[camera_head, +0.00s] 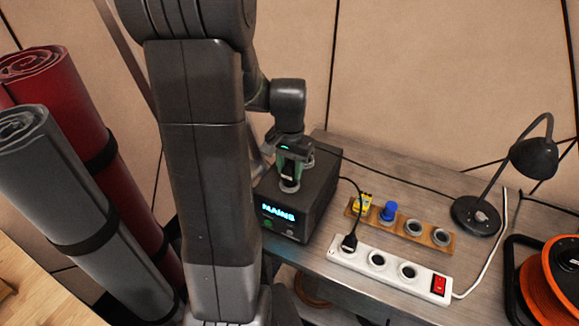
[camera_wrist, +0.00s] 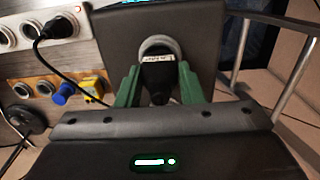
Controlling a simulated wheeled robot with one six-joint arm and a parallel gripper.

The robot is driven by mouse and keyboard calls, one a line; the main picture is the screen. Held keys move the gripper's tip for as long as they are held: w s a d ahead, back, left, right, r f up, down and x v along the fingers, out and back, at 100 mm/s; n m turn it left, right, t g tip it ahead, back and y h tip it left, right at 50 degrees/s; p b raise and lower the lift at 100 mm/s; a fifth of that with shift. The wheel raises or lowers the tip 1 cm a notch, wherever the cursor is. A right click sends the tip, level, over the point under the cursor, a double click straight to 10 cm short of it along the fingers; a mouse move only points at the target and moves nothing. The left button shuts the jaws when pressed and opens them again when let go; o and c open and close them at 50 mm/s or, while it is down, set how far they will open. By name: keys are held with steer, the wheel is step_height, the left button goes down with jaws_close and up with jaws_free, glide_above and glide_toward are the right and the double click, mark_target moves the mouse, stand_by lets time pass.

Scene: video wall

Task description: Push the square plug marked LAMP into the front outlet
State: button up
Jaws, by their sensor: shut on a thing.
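A black plug (camera_wrist: 158,78) with a small white label is held between the green fingers of my gripper (camera_wrist: 156,88) in the wrist view. The label is too small to read. A round grey outlet (camera_wrist: 155,43) on top of the dark MAINS box (camera_wrist: 115,35) is right at the plug's far end; I cannot tell how deep the plug sits in it. In the head view my gripper (camera_head: 290,166) is over the top of the MAINS box (camera_head: 318,192), near its lit front. The outlet there (camera_head: 289,187) is partly covered by the gripper and plug.
A white power strip (camera_head: 393,270) with a black plug (camera_head: 350,243) and red switch lies in front. A wooden board (camera_head: 428,238) behind it holds a yellow plug (camera_head: 362,203), a blue plug (camera_head: 389,211) and empty round sockets. A black desk lamp (camera_head: 478,215) stands right; cables cross the table.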

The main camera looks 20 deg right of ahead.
steer(key=shift+f+b, duration=0.45)
steer(key=shift+f, duration=0.2)
steer(key=shift+r, duration=0.1)
steer(key=o, duration=1.6)
steer(key=shift+c, duration=0.2)
steer(key=shift+r+p, duration=2.4)
steer(key=shift+r, duration=0.6)
